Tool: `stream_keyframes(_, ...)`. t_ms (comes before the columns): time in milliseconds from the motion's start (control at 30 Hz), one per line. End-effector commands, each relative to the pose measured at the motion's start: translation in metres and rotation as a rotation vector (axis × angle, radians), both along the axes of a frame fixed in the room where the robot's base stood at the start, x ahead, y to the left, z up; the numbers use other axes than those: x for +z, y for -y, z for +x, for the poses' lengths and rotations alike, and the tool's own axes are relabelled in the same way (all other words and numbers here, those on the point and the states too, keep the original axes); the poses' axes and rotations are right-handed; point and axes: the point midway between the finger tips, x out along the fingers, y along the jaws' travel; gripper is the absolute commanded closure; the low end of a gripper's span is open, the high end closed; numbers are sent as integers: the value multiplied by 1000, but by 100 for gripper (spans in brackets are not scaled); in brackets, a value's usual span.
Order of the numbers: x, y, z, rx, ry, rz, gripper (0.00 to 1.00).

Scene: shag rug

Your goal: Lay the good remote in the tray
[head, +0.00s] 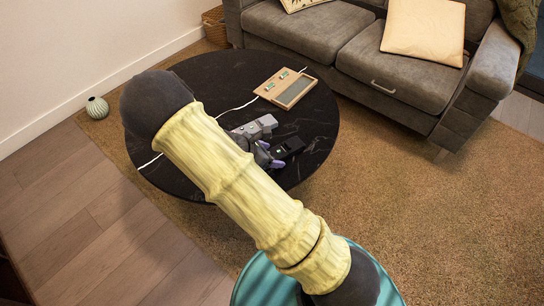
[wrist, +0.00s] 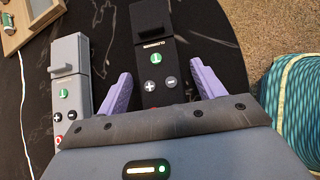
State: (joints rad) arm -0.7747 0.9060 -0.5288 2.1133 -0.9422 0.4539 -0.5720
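Two remotes lie on the dark round table. The black remote (wrist: 153,45) has a green button and plus and minus buttons; it also shows in the head view (head: 291,146). The grey remote (wrist: 69,60) lies to its left, with a green button and a red one partly hidden by my gripper. Which one is the good remote I cannot tell. My gripper (wrist: 160,68) is open, its purple fingers on either side of the black remote, with gaps. The black remote's near end is hidden. The wooden tray (head: 267,94) lies farther back, with a grey panel and small green items.
The round black marbled table (head: 210,75) carries a white cable (head: 236,108). A grey sofa (head: 315,42) stands behind it. A teal striped round thing (wrist: 294,110) is at the right in the wrist view. Table surface around the tray is mostly clear.

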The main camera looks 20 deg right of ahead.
Motion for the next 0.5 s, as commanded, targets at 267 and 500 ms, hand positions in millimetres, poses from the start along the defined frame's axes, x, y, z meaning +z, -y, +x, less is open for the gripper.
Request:
stream_keyframes(267,0,0,0,0,0,0,78)
stream_keyframes(500,3,0,0,0,1,0,78)
